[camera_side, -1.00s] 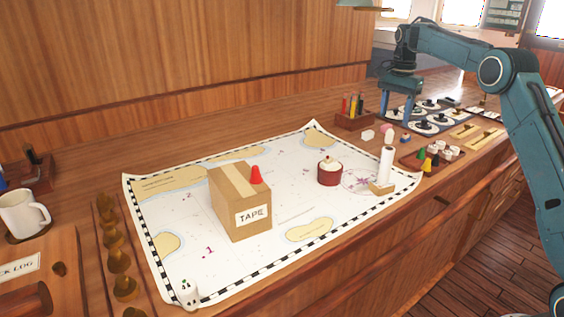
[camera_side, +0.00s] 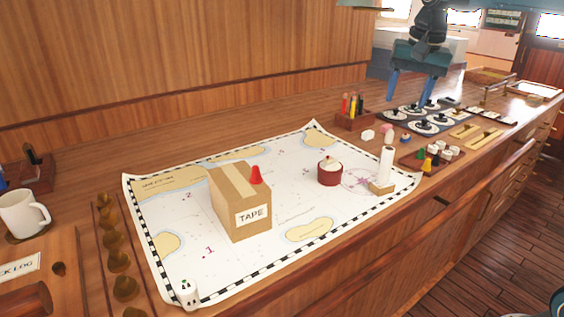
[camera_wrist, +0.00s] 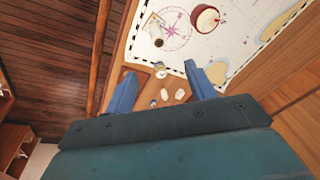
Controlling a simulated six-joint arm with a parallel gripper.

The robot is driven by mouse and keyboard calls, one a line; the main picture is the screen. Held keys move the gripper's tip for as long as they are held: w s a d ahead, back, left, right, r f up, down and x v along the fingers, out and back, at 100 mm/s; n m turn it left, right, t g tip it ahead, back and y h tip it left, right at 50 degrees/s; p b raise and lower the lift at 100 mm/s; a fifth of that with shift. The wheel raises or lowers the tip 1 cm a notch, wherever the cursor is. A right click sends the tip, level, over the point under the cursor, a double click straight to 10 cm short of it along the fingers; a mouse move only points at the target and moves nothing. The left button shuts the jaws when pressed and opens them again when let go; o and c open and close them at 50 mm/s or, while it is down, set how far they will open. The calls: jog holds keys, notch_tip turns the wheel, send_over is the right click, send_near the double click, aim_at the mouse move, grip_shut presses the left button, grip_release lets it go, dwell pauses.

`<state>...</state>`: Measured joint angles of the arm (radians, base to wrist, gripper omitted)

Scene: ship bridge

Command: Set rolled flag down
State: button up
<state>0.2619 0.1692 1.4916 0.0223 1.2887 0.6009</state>
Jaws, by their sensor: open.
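My gripper (camera_side: 411,97) is open and empty, high above the far part of the counter, behind and to the right of the roll. Its two blue fingers point down, and they also show spread apart in the wrist view (camera_wrist: 161,75).
A red cup-shaped thing (camera_side: 330,174) is near the roll. A pen rack (camera_side: 353,120) and a panel of round dials (camera_side: 422,122) lie beyond. The chart's front right is clear.

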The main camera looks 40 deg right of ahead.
jog(key=s+a+n+t, duration=0.2)
jog(key=s+a+n, duration=0.4)
jog(key=s, duration=0.6)
jog(key=s+a+f+n, duration=0.2)
jog(key=s+f, duration=0.2)
jog(key=s, duration=0.2)
jog(key=s+a+f+n+t, duration=0.1)
jog(key=s+a+f+n, duration=0.1)
jog(key=s, duration=0.5)
jog(key=shift+a+f+y, duration=0.3)
jog(key=shift+a+f, duration=0.55)
jog(key=shift+o, duration=0.6)
jog(key=shift+w, duration=0.1)
